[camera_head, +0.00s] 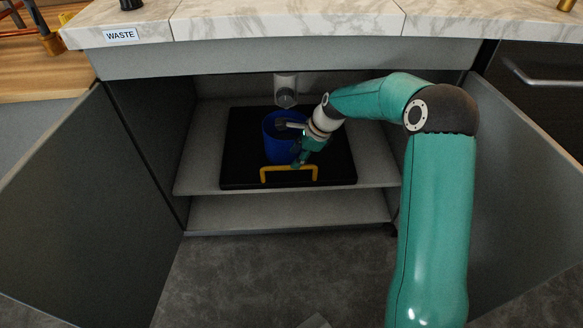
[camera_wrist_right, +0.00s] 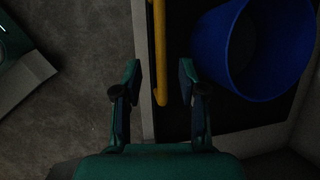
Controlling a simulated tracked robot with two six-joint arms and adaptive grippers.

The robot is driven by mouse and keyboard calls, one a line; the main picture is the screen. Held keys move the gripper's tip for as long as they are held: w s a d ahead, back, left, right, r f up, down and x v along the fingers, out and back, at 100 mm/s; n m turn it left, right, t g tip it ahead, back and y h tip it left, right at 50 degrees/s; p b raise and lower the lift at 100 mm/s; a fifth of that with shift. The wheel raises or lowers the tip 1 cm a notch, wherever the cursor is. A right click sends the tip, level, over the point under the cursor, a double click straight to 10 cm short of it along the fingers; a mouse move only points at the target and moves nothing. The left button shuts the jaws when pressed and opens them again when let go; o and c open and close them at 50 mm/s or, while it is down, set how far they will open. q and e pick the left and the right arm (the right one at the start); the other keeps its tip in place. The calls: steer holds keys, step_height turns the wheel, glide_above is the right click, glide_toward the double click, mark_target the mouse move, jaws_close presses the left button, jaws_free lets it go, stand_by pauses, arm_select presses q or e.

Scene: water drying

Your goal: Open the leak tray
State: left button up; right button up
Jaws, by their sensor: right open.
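The leak tray (camera_head: 238,150) is a flat black tray on the upper shelf inside the open cabinet. A yellow handle (camera_head: 275,168) stands at its front edge. A blue bucket (camera_head: 272,148) stands on the tray behind the handle. My right gripper (camera_head: 298,153) is at the handle's right half, in front of the bucket and partly hiding it. In the right wrist view the gripper (camera_wrist_right: 160,84) is open, with the yellow handle (camera_wrist_right: 159,45) lining up between its two fingers. Whether they touch it cannot be told. The bucket (camera_wrist_right: 225,45) is beside the right finger. My left gripper is out of view.
A grey drain pipe (camera_head: 285,92) hangs above the bucket. The cabinet doors (camera_head: 75,190) stand open on both sides. A lower shelf (camera_head: 290,212) is empty. The dark floor (camera_head: 270,270) in front of the cabinet is mostly clear.

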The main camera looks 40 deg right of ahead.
mark_target(288, 167)
steer(key=b+x, duration=0.1)
steer(key=x, duration=0.4)
steer(key=shift+f+b, duration=0.15)
steer(key=shift+b, duration=0.2)
jaws_close()
